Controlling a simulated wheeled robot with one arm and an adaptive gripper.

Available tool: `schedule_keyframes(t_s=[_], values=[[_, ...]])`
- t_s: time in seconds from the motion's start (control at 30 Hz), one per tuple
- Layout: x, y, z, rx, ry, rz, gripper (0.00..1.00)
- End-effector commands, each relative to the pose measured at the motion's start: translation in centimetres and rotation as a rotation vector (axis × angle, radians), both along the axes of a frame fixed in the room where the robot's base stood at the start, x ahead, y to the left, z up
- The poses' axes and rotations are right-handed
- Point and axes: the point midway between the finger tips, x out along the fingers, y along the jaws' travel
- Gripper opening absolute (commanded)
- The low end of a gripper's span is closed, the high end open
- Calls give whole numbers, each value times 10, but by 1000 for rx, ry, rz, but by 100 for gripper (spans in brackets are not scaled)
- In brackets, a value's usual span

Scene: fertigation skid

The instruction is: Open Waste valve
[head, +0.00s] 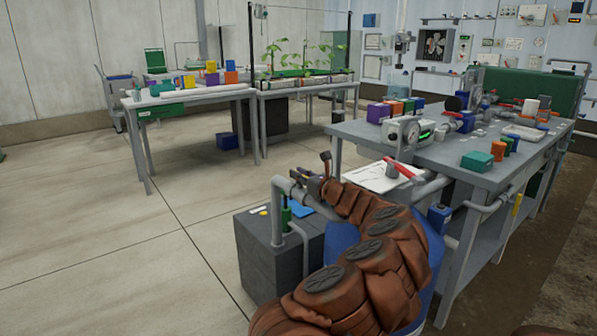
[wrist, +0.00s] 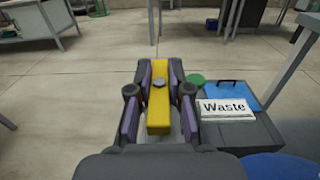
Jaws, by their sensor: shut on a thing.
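The yellow valve handle (wrist: 158,112) lies between the two finger pads of my gripper (wrist: 159,90) in the wrist view. The pads press on its sides, so my gripper is shut on it. The handle points away from the wrist, with a grey round bolt on top. A white "Waste" label (wrist: 226,107) is to the right of the handle. In the head view my gripper (head: 314,182) is at the grey pipe (head: 292,187) above a dark grey box (head: 265,256). The handle is hidden or too small to tell there.
A grey workbench (head: 470,165) with pipes, containers and a red-handled valve (head: 403,169) stands close on the right. A blue barrel (head: 342,240) is under my arm. Tables with plants (head: 300,65) stand farther back. The floor on the left is clear.

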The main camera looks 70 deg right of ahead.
Motion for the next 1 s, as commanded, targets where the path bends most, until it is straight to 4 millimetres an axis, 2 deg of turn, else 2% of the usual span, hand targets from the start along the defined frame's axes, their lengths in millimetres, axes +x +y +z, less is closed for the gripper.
schedule_keyframes(t_s=[0.37, 0.4, 0.63, 1.0], values=[[2, 2, -2, 1, 2, 11, 0], [2, 2, -2, 1, 2, 11, 20], [1, 2, -2, 0, 1, 8, 44], [-2, 2, -1, 0, 1, 5, 44]])
